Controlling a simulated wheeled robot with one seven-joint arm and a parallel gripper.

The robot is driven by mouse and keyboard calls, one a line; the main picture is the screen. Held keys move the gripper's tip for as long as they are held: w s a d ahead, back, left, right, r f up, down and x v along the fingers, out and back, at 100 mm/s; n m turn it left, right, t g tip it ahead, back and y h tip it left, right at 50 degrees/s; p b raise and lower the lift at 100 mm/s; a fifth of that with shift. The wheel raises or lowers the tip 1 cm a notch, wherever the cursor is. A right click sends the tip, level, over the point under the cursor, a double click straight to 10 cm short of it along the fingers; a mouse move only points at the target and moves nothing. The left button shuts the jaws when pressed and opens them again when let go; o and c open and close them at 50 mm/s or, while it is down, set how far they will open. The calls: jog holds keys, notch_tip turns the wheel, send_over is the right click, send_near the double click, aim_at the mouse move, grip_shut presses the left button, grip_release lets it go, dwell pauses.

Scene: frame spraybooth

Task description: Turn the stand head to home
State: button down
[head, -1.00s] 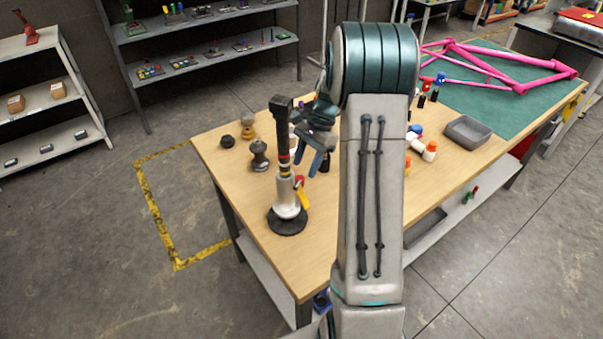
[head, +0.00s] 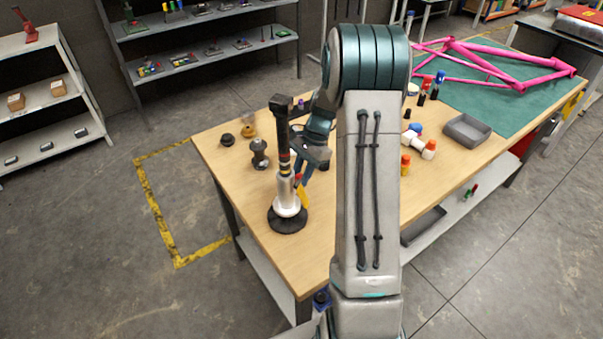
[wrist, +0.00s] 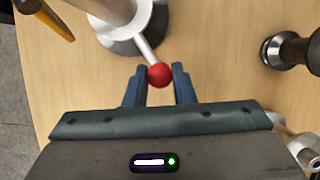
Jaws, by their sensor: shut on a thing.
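The stand (head: 285,195) rises from a round black base (head: 287,220) near the table's front left corner. Its column is silver and white, with a dark upper post carrying coloured bands and a black head (head: 281,106) on top. In the wrist view a silver rod sticks out from the column (wrist: 118,8) and ends in a red ball knob (wrist: 160,75). My gripper (wrist: 160,82) has its two blue fingers on either side of this knob and is shut on it. In the head view my gripper (head: 303,172) is just right of the column, partly behind my arm.
A yellow-handled tool (head: 302,194) is close beside the column. Dark spool-shaped parts (head: 259,154) stand behind left. Several bottles, a grey tray (head: 467,131) and a pink frame (head: 500,66) on a green mat lie to the right.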

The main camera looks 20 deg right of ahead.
jog(key=shift+s+d+m, duration=0.1)
jog(key=shift+d+m, duration=0.05)
jog(key=shift+m, duration=0.15)
jog(key=shift+s+d+m+t+b, duration=0.3)
jog(key=shift+s+m, duration=0.2)
jog(key=shift+m, duration=0.2)
jog(key=shift+s+d+m+t+b, duration=0.15)
jog(key=shift+s+d+m+t, duration=0.25)
jog(key=shift+m, duration=0.3)
jog(key=shift+s+d+m+t, duration=0.15)
jog(key=shift+s+m+t, duration=0.15)
jog(key=shift+s+m, duration=0.45)
jog(key=shift+s+d+m+t, duration=0.15)
jog(key=shift+s+m+t, duration=0.25)
jog(key=shift+m, duration=0.45)
jog(key=shift+s+b, duration=0.15)
jog(key=shift+b, duration=0.15)
jog(key=c, duration=1.2)
grip_release()
jog(key=shift+s, duration=0.1)
jog(key=shift+r, duration=0.1)
jog(key=v, duration=1.3)
jog(key=shift+r+b, duration=0.3)
jog(key=shift+r, duration=0.05)
